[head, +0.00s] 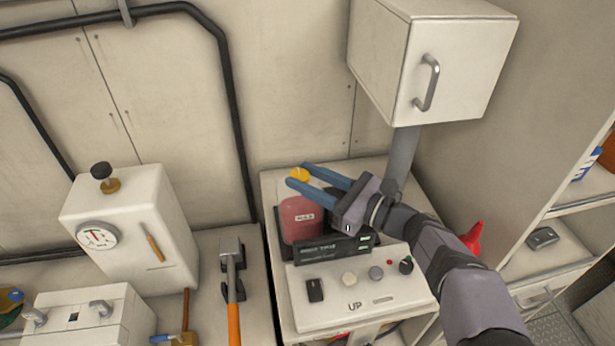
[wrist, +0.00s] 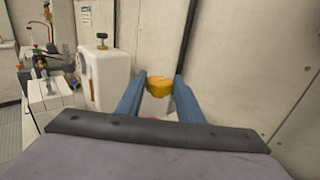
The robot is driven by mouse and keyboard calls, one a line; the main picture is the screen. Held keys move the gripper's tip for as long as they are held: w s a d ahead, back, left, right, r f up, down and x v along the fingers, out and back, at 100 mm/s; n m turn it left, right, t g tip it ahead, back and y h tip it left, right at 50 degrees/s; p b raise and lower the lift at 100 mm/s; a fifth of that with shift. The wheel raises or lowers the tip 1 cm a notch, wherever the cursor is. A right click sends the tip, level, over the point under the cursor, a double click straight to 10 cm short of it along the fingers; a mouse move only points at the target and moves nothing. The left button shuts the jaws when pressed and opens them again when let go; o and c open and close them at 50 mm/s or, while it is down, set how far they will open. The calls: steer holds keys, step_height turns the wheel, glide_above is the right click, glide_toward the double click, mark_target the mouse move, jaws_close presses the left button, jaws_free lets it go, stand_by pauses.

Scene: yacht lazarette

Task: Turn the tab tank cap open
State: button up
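The yellow cap (head: 299,174) sits at the top of a dull red tank (head: 302,217) on the white console. In the wrist view the yellow cap (wrist: 160,86) shows between and just beyond the tips of my two blue fingers. My gripper (head: 308,175) is open, with its fingers reaching left over the tank toward the cap. The wrist view (wrist: 160,84) shows a gap between the fingers, with the cap centred in it. I cannot tell whether either finger touches the cap. The fingers hide part of the tank's top.
The white console (head: 352,305) has knobs, a switch and a dark display box (head: 322,250) in front of the tank. A white cabinet (head: 430,60) hangs above right on a grey post.

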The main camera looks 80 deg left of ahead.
steer(key=shift+c, duration=0.6)
steer(key=shift+f+b, duration=0.1)
steer(key=shift+b, duration=0.2)
steer(key=shift+a+n+g+h+b, duration=0.1)
steer(key=shift+n+g+h+b, duration=0.25)
steer(key=shift+b, duration=0.65)
steer(key=n+g+h+b, duration=0.1)
steer(key=b, duration=0.1)
steer(key=shift+w+r+b, duration=0.1)
steer(key=shift+r+b, duration=0.1)
steer(key=shift+b, duration=0.2)
steer(key=o, duration=1.1)
steer(key=shift+c, duration=0.2)
steer(key=shift+f, duration=0.1)
